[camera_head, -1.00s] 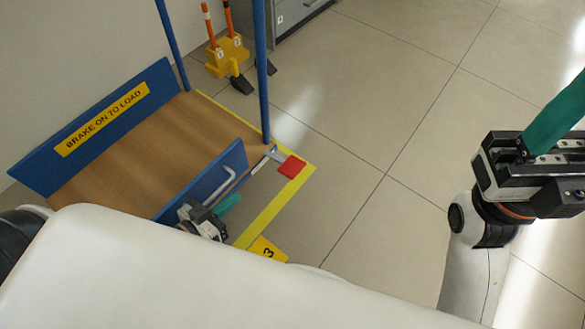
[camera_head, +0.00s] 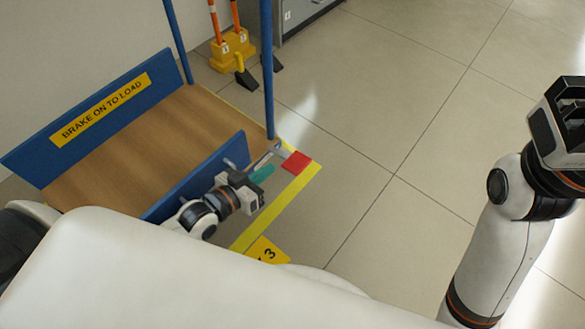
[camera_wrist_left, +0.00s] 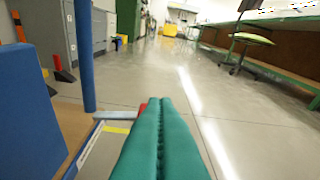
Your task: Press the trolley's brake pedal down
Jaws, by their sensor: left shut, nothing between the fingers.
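The blue trolley has a wooden deck (camera_head: 140,145) and a panel labelled "BRAKE ON TO LOAD" (camera_head: 100,108). Its red brake pedal (camera_head: 297,162) sticks out at the near right corner, beside a blue post. My left gripper (camera_head: 262,174) has green fingers, is shut and empty, and points toward the pedal from just left of and below it. In the left wrist view the shut green fingers (camera_wrist_left: 160,120) cover most of the pedal; only a red sliver (camera_wrist_left: 143,106) shows. My right gripper (camera_head: 562,125) is at the right edge; its fingers do not show clearly.
Yellow floor tape (camera_head: 277,208) runs along the trolley's corner, with a yellow numbered label (camera_head: 266,250). A yellow stand (camera_head: 232,50) with orange handles and a grey cabinet (camera_head: 305,14) are behind. The tiled floor to the right is clear.

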